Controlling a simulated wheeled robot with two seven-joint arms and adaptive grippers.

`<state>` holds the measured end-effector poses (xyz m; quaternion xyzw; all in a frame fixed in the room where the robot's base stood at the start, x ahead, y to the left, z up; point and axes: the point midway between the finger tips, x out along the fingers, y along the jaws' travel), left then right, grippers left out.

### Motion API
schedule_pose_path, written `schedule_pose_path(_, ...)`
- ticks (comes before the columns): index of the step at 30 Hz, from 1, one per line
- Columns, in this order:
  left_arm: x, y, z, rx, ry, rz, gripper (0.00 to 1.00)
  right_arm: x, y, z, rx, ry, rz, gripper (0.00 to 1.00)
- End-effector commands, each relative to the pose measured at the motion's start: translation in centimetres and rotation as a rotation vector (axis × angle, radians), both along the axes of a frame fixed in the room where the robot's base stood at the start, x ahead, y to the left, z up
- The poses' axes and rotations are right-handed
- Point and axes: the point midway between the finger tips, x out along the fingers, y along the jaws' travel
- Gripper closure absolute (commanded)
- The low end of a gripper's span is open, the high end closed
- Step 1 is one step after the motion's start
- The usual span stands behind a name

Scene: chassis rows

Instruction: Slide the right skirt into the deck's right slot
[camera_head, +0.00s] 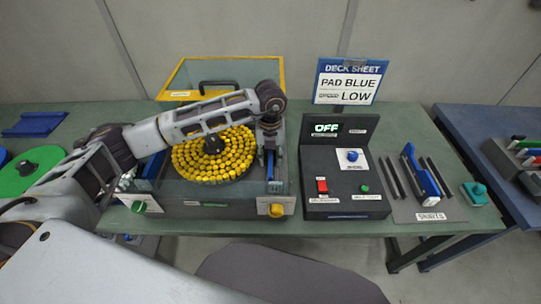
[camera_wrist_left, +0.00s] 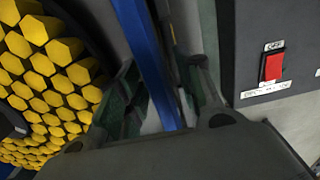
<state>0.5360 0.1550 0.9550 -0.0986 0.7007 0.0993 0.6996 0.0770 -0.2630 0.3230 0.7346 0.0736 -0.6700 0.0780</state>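The deck (camera_head: 222,211) is a dark grey unit holding a round bed of yellow hexagonal pieces. My left gripper (camera_head: 269,138) points down over its right side. A blue strip, seemingly the right skirt (camera_head: 270,165), lies below the gripper along that side. In the left wrist view the blue strip (camera_wrist_left: 146,45) runs between the two fingers of my left gripper (camera_wrist_left: 158,75). The fingers stand apart around it; whether both touch it is unclear. The slot and the strip's lower end are hidden. My right gripper is not in view.
A control box (camera_head: 345,190) with a red switch stands just right of the deck. Further right, a mat labelled SKIRTS (camera_head: 431,215) holds a blue piece (camera_head: 420,172) and dark bars. A yellow-framed panel (camera_head: 184,76) stands behind the deck.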

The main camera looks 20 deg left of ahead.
Motion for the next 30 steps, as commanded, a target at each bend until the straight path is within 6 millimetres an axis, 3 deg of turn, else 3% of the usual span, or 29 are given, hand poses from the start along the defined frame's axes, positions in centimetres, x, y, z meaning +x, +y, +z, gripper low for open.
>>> schedule_pose_path(8, 0.0, 0.0, 0.4, -0.001, -0.001, 0.000, 0.64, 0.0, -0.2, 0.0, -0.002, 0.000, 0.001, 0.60)
schedule_pose_path(14, 0.1, 0.0, 2.0, -0.001, -0.003, 0.000, 0.64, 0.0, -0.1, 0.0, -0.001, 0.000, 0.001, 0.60)
schedule_pose_path(30, 0.1, 0.0, 9.6, -0.001, -0.002, -0.001, 0.64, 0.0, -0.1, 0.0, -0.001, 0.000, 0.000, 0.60)
